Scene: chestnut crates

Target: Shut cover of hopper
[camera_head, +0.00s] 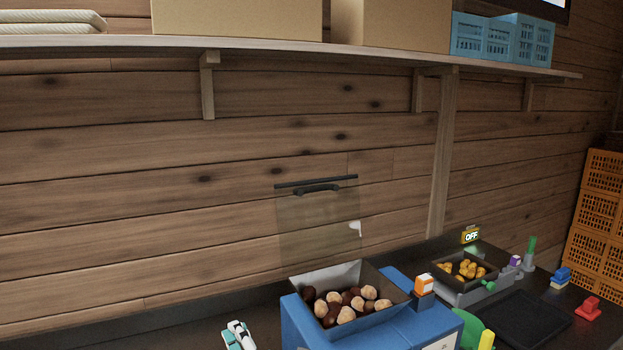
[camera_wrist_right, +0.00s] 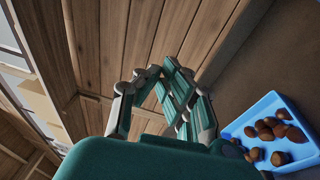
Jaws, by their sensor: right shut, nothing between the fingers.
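The hopper (camera_head: 350,275) is a grey, open-topped bin holding brown and pale chestnuts, on a blue machine body (camera_head: 375,328). Its see-through cover (camera_head: 318,225) stands upright behind the bin, raised open, with a dark bar and handle (camera_head: 317,188) along its top edge.
A blue crate of chestnuts (camera_wrist_right: 245,128) shows in the right wrist view. Right of the machine are a tray of yellowish pieces (camera_head: 440,268), an OFF sign (camera_head: 471,236) and a dark plate (camera_head: 525,318). A shelf (camera_head: 330,50) with boxes runs above.

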